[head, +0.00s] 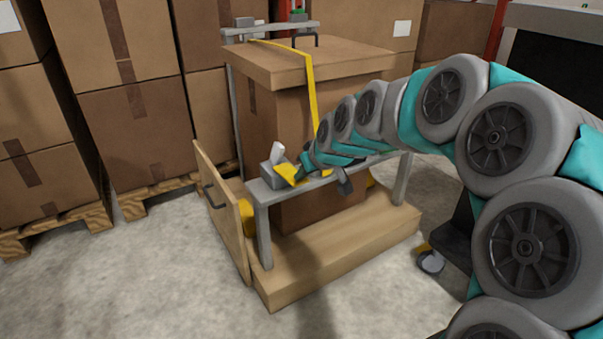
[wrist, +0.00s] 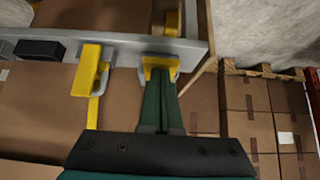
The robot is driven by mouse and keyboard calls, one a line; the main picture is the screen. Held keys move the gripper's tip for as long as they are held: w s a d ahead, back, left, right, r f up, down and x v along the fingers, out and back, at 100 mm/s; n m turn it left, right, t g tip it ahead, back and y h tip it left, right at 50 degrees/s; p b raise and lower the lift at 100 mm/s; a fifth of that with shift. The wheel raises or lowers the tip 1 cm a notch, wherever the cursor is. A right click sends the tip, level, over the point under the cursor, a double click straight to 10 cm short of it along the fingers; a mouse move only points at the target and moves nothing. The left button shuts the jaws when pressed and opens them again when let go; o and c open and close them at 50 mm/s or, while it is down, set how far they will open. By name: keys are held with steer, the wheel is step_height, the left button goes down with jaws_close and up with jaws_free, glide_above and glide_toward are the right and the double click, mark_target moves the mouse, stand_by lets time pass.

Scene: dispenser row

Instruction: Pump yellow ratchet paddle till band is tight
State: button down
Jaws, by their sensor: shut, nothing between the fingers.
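The yellow ratchet paddle (head: 286,173) sits on a grey housing at the left end of the front rail of a grey frame. In the wrist view, a yellow piece in a grey bracket (wrist: 158,62) lies right at my fingertips. My gripper (head: 300,174) is shut and empty, its green fingers (wrist: 160,82) pointing at this yellow part; whether they press on it I cannot tell. The yellow band (head: 312,88) runs over the box top and down its front; my arm hides its lower end. The wrist view shows the band (wrist: 94,112) meeting another yellow piece (wrist: 88,70).
A large cardboard box (head: 262,120) stands inside the grey frame on a wooden base (head: 335,258). A wooden panel with a dark handle (head: 222,215) stands at its left. Stacked cartons (head: 125,125) on pallets fill the back left. The floor in front is clear.

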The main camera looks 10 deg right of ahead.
steer(key=shift+r, duration=0.8)
steer(key=shift+p, duration=0.3)
steer(key=shift+r, duration=0.35)
steer(key=r, duration=0.1)
steer(key=r+p, duration=0.1)
steer(key=r, duration=0.2)
steer(key=shift+w+a+p, duration=0.1)
steer(key=shift+w+p, duration=0.25)
steer(key=shift+p, duration=0.05)
steer(key=w+r+v, duration=0.1)
steer(key=v, duration=0.8)
steer(key=shift+a, duration=0.15)
steer(key=shift+w, duration=0.1)
